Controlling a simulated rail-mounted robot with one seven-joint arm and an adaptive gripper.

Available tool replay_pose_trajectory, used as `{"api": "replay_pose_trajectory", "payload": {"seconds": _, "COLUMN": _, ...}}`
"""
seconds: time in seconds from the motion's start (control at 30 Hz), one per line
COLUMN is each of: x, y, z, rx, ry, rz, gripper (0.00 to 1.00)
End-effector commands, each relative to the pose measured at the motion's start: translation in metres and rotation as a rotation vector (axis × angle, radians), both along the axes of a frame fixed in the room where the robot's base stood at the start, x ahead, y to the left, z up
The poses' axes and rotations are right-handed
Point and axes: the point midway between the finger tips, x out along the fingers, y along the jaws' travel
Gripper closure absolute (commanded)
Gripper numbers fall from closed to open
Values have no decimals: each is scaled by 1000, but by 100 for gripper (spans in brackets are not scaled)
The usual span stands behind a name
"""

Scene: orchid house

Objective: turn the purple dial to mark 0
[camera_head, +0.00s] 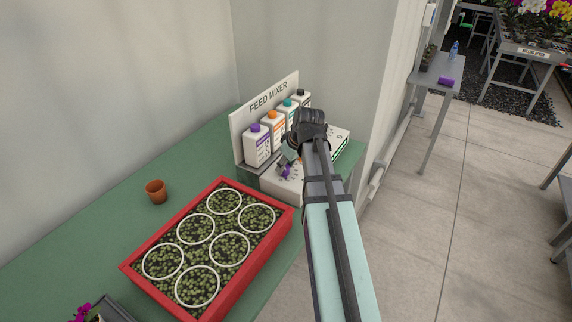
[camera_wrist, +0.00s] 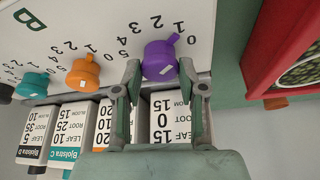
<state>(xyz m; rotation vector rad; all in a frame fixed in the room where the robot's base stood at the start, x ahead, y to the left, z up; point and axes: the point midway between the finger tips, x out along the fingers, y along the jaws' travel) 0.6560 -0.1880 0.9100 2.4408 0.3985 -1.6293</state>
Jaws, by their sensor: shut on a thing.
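The purple dial (camera_wrist: 158,54) is on the white panel of the feed mixer (camera_head: 276,186), with a scale from 0 to 5 around it. In the wrist view its narrow nub points up and right, seemingly near mark 1; the exact reading is unclear. My gripper (camera_wrist: 160,70) has one finger on each side of the dial and is shut on it. In the head view the purple dial (camera_head: 287,172) shows only in part beside my gripper.
Orange (camera_wrist: 83,72) and teal (camera_wrist: 33,84) dials sit beside the purple one. Labelled bottles (camera_head: 257,146) stand behind the dials. A red-rimmed seedling tray (camera_head: 262,254) lies close by on the green bench. A small brown pot (camera_head: 156,191) stands farther left.

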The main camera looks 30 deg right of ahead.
Motion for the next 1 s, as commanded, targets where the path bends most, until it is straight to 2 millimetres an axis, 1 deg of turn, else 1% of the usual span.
{"api": "replay_pose_trajectory", "payload": {"seconds": 0.27, "x": -1, "y": 2, "z": 0, "rx": 1, "ry": 2, "rz": -82, "gripper": 94}}
{"api": "replay_pose_trajectory", "payload": {"seconds": 0.8, "x": -1, "y": 4, "z": 0, "rx": 1, "ry": 3, "rz": -445, "gripper": 94}}
{"api": "replay_pose_trajectory", "payload": {"seconds": 1.0, "x": -1, "y": 5, "z": 0, "rx": 1, "ry": 2, "rz": -531, "gripper": 94}}
